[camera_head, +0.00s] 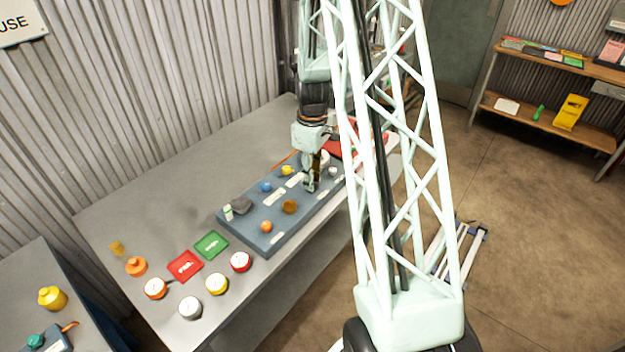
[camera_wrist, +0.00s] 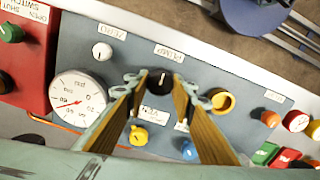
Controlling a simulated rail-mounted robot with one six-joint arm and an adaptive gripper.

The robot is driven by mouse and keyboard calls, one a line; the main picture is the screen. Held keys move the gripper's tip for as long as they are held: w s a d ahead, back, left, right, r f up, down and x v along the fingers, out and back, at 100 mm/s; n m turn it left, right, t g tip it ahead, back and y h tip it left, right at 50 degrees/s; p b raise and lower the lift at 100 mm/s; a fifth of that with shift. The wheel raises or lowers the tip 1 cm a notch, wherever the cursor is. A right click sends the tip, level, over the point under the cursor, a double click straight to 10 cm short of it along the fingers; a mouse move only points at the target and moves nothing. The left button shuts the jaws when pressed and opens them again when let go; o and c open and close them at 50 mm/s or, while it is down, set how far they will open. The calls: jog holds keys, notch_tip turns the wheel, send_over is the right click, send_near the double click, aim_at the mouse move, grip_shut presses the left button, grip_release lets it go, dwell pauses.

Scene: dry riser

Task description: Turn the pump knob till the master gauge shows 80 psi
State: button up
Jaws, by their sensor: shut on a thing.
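The black pump knob (camera_wrist: 160,80) sits on the blue-grey panel below the label PUMP in the wrist view. My gripper (camera_wrist: 160,88) is shut on it, with one finger on each side. In the head view my gripper (camera_head: 311,186) is low over the panel (camera_head: 262,222), and the knob is hidden there. The large white psi gauge (camera_wrist: 78,96) is left of my gripper in the wrist view. Its red needle points to the left and a little down; the numbers are too small to read surely.
A white ZERO knob (camera_wrist: 102,51), a yellow ring-like part (camera_wrist: 222,101), a yellow knob (camera_wrist: 138,135) and a blue knob (camera_wrist: 189,150) surround my fingers. A red switch box (camera_wrist: 30,55) adjoins the panel. Small gauges and red (camera_head: 185,266) and green (camera_head: 211,244) trays stand nearby.

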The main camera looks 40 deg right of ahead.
jog(key=shift+m+b, duration=1.1)
jog(key=shift+m, duration=1.2)
jog(key=o, duration=0.8)
jog(key=shift+o, duration=0.2)
jog(key=shift+r, duration=0.15)
notch_tip(320, 180, up, 12)
